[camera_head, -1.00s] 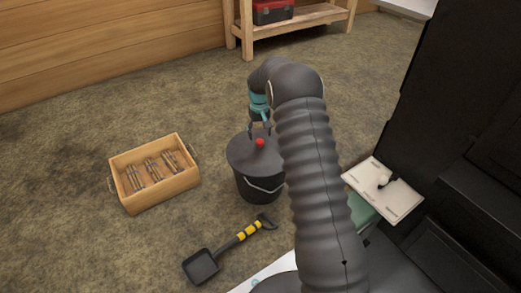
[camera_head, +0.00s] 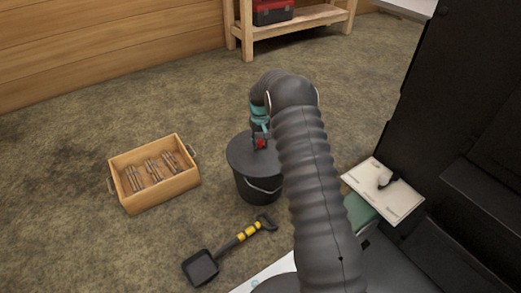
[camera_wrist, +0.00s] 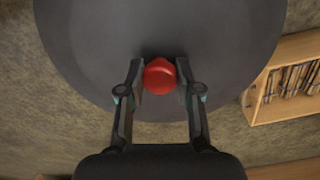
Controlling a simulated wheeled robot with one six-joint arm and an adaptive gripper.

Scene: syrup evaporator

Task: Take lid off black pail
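The black pail (camera_head: 259,187) stands on the ground with its wire handle hanging at the front. Its dark round lid (camera_head: 240,152) sits on top and fills much of the wrist view (camera_wrist: 220,40). A red knob (camera_wrist: 159,76) is at the lid's middle; it also shows in the head view (camera_head: 261,143). My gripper (camera_wrist: 159,72) is down at the lid with a finger on each side of the knob. The fingers are apart, with a small gap visible beside the knob, so it looks open around it.
A wooden crate (camera_head: 160,199) with several bundled sticks lies left of the pail. A black shovel with a yellow-banded handle (camera_head: 244,235) lies in front. A white board (camera_head: 398,205) and a large black body (camera_head: 450,130) are at right. Ground behind the pail is clear.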

